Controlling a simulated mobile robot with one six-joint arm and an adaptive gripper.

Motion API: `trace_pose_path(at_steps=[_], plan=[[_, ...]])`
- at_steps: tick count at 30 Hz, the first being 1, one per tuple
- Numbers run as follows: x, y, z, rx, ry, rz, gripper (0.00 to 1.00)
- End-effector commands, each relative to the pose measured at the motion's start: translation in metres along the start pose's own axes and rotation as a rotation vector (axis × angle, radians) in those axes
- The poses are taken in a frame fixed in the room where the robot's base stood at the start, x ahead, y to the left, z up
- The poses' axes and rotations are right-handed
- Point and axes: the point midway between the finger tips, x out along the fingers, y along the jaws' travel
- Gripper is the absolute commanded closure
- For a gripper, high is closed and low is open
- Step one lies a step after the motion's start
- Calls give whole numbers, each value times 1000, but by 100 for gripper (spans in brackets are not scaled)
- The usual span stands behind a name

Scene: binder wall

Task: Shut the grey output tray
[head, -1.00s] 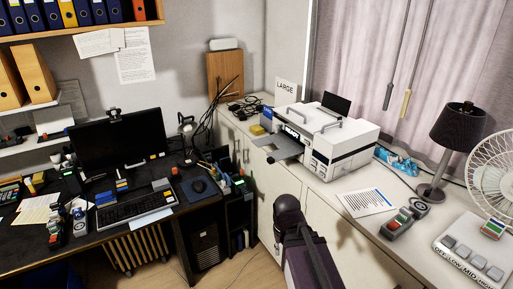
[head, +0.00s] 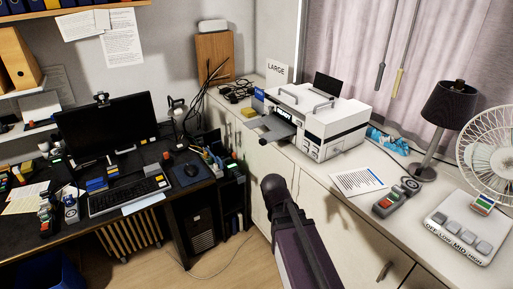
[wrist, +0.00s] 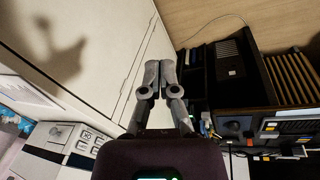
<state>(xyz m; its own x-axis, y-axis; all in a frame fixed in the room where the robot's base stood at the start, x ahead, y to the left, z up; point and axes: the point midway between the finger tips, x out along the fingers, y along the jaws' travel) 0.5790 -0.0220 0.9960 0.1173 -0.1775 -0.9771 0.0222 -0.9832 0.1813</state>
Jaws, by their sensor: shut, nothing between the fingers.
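The grey output tray (head: 275,127) sticks out from the left side of the white printer (head: 340,125) on the counter in the head view. It is open, reaching out past the counter's front edge. Part of the printer (wrist: 62,140) also shows at the lower left of the wrist view; I cannot make out the tray there. My gripper (wrist: 160,72) is in the wrist view with its two grey fingers together and nothing between them. It is in front of the cabinet doors, apart from the printer. In the head view my dark arm is below the tray, and the fingers cannot be made out.
White cabinets (head: 345,222) run under the counter. A sheet of paper (head: 359,181), a stapler-like grey and red device (head: 388,203), a black lamp (head: 447,105) and a fan (head: 490,145) stand right of the printer. A cluttered black desk (head: 105,205) is at the left. The floor between is open.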

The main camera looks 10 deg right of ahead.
Motion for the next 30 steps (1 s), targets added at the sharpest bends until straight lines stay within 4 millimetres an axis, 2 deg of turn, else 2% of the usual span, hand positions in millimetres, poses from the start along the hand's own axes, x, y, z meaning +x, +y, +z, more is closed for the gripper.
trace_pose_path(at_steps=[1,6,15,20,24,30], plan=[[12,3,-15,-14,34,50,100],[26,20,-63,-82,172,248,100],[24,29,-151,-268,427,589,100],[14,19,-196,-399,558,759,100],[4,0,-234,-532,668,898,100],[-10,-36,-275,-721,793,1063,100]])
